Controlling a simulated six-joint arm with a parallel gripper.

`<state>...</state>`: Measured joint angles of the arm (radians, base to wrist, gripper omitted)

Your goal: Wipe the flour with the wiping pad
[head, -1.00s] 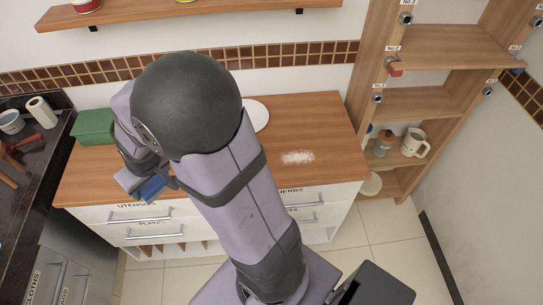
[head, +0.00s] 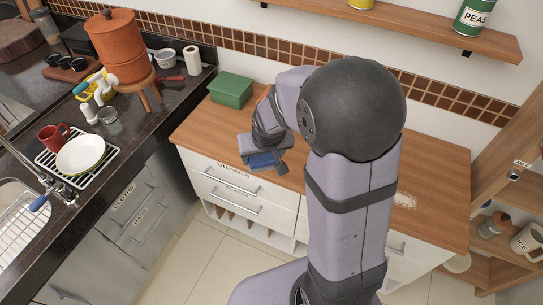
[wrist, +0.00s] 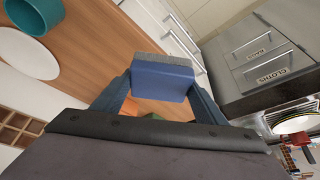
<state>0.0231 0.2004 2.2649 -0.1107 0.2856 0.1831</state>
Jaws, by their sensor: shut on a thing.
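The wiping pad, blue with a grey layer, sits between my gripper's fingers in the wrist view (wrist: 161,80). In the head view the blue pad (head: 262,161) shows low beside my gripper (head: 270,156), near the front left edge of the wooden counter (head: 200,133). My gripper is shut on the pad; whether the pad touches the counter cannot be told. The flour (head: 405,200) is a white patch on the counter to the right of my arm, partly hidden by it.
A green box (head: 231,90) stands at the counter's back left. The wrist view shows a white plate (wrist: 28,55) and a teal vessel (wrist: 34,14). Left is a dark counter with a dish rack (head: 62,172) and orange pot (head: 117,45). Shelves (head: 490,195) stand at right.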

